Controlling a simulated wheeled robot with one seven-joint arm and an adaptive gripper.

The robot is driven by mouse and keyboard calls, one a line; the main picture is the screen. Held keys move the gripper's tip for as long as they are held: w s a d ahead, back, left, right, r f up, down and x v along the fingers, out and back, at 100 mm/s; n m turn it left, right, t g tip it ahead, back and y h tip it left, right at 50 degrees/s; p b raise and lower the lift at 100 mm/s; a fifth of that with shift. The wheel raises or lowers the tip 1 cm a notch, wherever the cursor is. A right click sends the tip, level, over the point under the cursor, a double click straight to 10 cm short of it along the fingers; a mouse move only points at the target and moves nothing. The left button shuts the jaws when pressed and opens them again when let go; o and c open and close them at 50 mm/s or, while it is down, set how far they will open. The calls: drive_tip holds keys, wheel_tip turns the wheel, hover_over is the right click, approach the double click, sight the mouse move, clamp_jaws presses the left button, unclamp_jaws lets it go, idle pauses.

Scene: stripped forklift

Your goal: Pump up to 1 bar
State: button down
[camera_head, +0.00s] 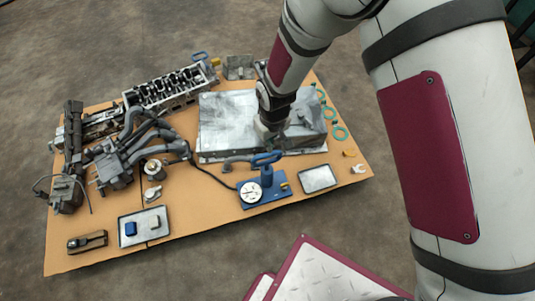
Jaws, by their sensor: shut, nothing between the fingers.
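A blue hand pump (266,180) stands on a blue base plate at the front middle of the table. Its blue handle (267,158) sits on top. A round white-faced gauge (251,192) is at the left of the base; its reading is too small to tell. A black hose (209,173) runs from the pump to the left, toward the engine parts. My gripper (270,141) is shut and empty, just behind the handle in the picture, in front of the grey metal box. It is small and partly hidden by my wrist; I cannot tell whether it touches the handle.
A large grey metal box (225,115) fills the table's back right. Engine parts (120,160) crowd the left. Bare brown tabletop (200,215) lies left of the pump.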

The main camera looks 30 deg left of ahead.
sight(268, 156)
drive_tip(key=shift+w+a+f+b, duration=0.15)
drive_tip(key=shift+f+b, duration=0.9)
drive_tip(key=shift+f, duration=0.65)
drive_tip(key=shift+a+f+b, duration=0.15)
drive_tip(key=shift+f+b, duration=0.85)
drive_tip(key=shift+f, duration=0.65)
wheel_tip(268, 156, down, 4)
drive_tip(key=b, duration=0.3)
drive_tip(key=shift+f, duration=0.2)
drive_tip(key=shift+d+r, duration=0.1)
drive_tip(key=shift+r, duration=0.05)
drive_tip(key=shift+s+d+r+p, duration=0.25)
drive_tip(key=shift+s+d, duration=0.15)
drive_tip(key=shift+d, duration=0.25)
drive_tip(key=shift+s+d+r+p, duration=0.25)
drive_tip(key=shift+s+d, duration=0.1)
drive_tip(key=shift+d, duration=0.25)
wheel_tip(268, 156, up, 12)
drive_tip(key=d, duration=0.1)
drive_tip(key=shift+s, duration=0.3)
